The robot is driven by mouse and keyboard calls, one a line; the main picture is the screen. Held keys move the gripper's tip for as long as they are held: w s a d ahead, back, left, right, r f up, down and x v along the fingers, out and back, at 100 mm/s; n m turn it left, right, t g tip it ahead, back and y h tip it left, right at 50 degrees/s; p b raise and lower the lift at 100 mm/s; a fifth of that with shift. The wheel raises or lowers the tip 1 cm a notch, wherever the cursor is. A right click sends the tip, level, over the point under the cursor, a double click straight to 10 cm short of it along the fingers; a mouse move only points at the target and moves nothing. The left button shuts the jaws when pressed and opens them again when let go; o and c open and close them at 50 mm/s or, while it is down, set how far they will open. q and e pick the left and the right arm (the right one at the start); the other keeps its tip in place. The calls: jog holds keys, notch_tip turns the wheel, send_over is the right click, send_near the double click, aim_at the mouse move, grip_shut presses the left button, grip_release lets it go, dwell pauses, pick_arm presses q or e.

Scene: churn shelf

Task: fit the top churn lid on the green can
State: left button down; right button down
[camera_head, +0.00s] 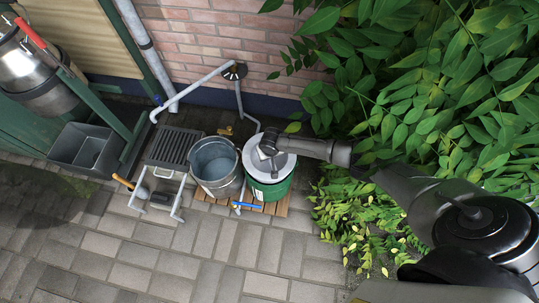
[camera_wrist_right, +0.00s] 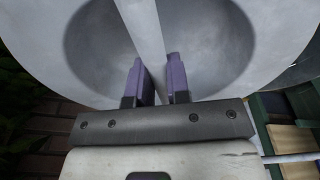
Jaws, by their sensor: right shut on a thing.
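The green can (camera_head: 270,191) stands on a wooden slatted pallet beside the wall. A round grey churn lid (camera_head: 284,166) covers its top in the head view. I cannot tell whether the lid rests on the rim or hangs just above it. My right gripper (camera_head: 266,150) reaches in from the right over the lid. In the wrist view the gripper's purple pads (camera_wrist_right: 158,78) are on either side of the lid's pale handle bar (camera_wrist_right: 144,30), shut on it. The lid's dished top (camera_wrist_right: 215,45) fills most of that view. My left gripper is out of view.
A metal bucket (camera_head: 214,166) stands close left of the can. A slatted rack (camera_head: 174,147) and a grey bin (camera_head: 86,149) are further left. Leafy branches (camera_head: 400,75) crowd the right side. Bare paving (camera_head: 200,260) lies in front.

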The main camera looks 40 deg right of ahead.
jog(key=shift+a+f+b, duration=0.1)
jog(key=shift+f+b, duration=0.3)
jog(key=shift+f, duration=0.2)
jog(key=shift+f, duration=0.3)
dwell(0.3)
jog(key=shift+f+b, duration=0.6)
jog(key=shift+f, duration=0.15)
jog(key=shift+f, duration=0.25)
dwell(0.4)
jog(key=shift+f, duration=0.3)
jog(key=shift+f+b, duration=0.3)
jog(key=shift+b, duration=0.1)
